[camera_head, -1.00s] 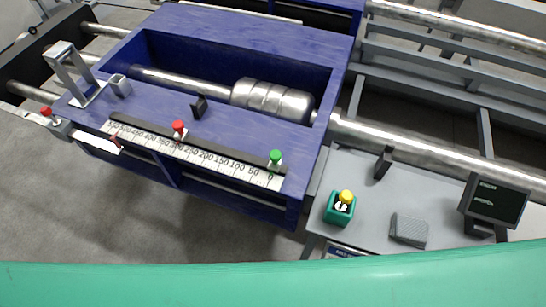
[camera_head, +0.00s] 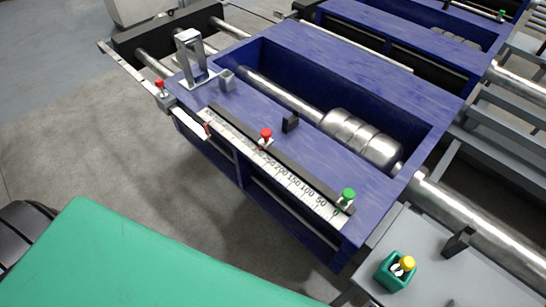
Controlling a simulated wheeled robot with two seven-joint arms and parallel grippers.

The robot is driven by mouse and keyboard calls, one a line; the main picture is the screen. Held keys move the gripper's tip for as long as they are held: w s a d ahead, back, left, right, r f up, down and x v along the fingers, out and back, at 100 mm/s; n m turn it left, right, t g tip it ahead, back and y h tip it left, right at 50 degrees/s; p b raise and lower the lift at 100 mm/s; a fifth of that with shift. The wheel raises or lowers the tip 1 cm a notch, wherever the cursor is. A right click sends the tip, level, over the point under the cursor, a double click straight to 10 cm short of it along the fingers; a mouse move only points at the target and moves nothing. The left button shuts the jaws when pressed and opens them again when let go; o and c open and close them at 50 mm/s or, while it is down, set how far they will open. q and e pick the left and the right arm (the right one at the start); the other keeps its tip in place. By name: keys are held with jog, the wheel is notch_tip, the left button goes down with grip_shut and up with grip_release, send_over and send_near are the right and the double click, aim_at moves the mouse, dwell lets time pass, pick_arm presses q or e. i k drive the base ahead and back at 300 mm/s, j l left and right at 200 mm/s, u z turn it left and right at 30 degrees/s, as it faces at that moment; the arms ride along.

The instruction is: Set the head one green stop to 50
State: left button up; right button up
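The green stop (camera_head: 348,195) sits on the ruler scale (camera_head: 290,180) of the nearer blue machine head, close to the 0 mark at the scale's right end. A red stop (camera_head: 266,134) stands further left on the same scale, with a dark rail (camera_head: 290,158) running behind the numbers. The 50 mark lies a little left of the green stop. Neither of my grippers shows in this view.
A grey table at the lower right holds a teal box with a yellow knob (camera_head: 407,264) and a small black bracket (camera_head: 460,241). A metal frame (camera_head: 190,58) and another red knob (camera_head: 159,84) are at the head's left. A second blue head (camera_head: 410,25) stands behind. Grey floor is open at the left.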

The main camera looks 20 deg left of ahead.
aim_at(348, 195)
jog(key=k+l+z, duration=0.15)
jog(key=z, duration=0.2)
jog(key=k+l+z, duration=0.2)
jog(key=k+z, duration=0.15)
